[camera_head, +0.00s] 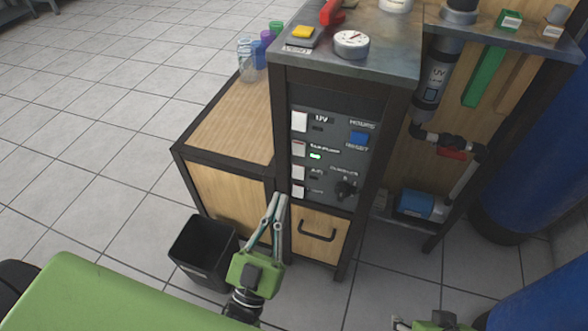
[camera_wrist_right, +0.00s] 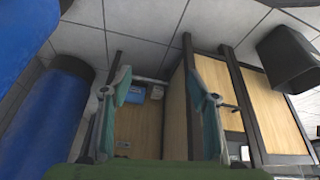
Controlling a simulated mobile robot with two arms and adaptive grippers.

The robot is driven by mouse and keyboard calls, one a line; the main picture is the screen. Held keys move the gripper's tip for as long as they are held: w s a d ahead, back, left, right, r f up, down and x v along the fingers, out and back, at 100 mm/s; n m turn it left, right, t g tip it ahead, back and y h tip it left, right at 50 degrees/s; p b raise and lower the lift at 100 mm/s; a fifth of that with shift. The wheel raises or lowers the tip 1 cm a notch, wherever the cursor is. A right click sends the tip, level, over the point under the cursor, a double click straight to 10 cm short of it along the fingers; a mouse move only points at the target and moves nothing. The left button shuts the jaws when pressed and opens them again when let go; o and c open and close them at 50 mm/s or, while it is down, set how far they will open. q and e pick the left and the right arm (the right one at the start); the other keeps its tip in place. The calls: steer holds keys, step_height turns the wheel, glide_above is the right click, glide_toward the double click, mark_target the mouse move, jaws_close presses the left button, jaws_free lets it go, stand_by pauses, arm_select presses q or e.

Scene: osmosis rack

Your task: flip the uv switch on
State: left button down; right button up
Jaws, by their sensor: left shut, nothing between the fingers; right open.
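The UV switch (camera_head: 299,121) is a white rocker at the top left of the dark control panel (camera_head: 345,110), beside the "UV" label. The small indicator beside it looks dark. My left gripper (camera_head: 280,197) is shut and empty. Its fingers point up towards the panel's lower left corner, below the UV switch and apart from it. My right gripper (camera_wrist_right: 163,78) is open and empty in the right wrist view, facing the lower part of the rack. Only a little of it shows at the bottom edge of the head view.
More white switches run down the panel below the UV one; a green light (camera_head: 316,156) glows beside the second. A blue button (camera_head: 359,138) and black knob (camera_head: 346,189) sit at right. Below are a drawer handle (camera_head: 318,236) and a black bin (camera_head: 203,250).

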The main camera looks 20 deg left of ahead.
arm_select(q)
steer(key=shift+s+a+r+n+t+y+b, duration=0.2)
steer(key=shift+s+r+n+t+y+b, duration=0.15)
steer(key=shift+s+r+t, duration=0.45)
arm_select(e)
steer(key=shift+s+d+r, duration=0.2)
steer(key=shift+s+r, duration=0.15)
steer(key=shift+r, duration=0.2)
arm_select(q)
steer(key=shift+r, duration=0.15)
glide_toward(299, 124)
step_height(299, 124, up, 5)
steer(key=w, duration=0.2)
steer(key=w+f+b, duration=0.1)
steer(key=w, duration=0.1)
steer(key=shift+a+f, duration=0.1)
steer(key=shift+w, duration=0.2)
arm_select(e)
steer(key=w+t, duration=0.1)
steer(key=w+a+r+t, duration=0.1)
steer(key=w, duration=0.1)
steer(key=w+r, duration=0.1)
steer(key=w, duration=0.1)
steer(key=shift+w+a+t+y, duration=0.1)
steer(key=shift+a+t+y, duration=0.2)
steer(key=shift+a+t, duration=0.1)
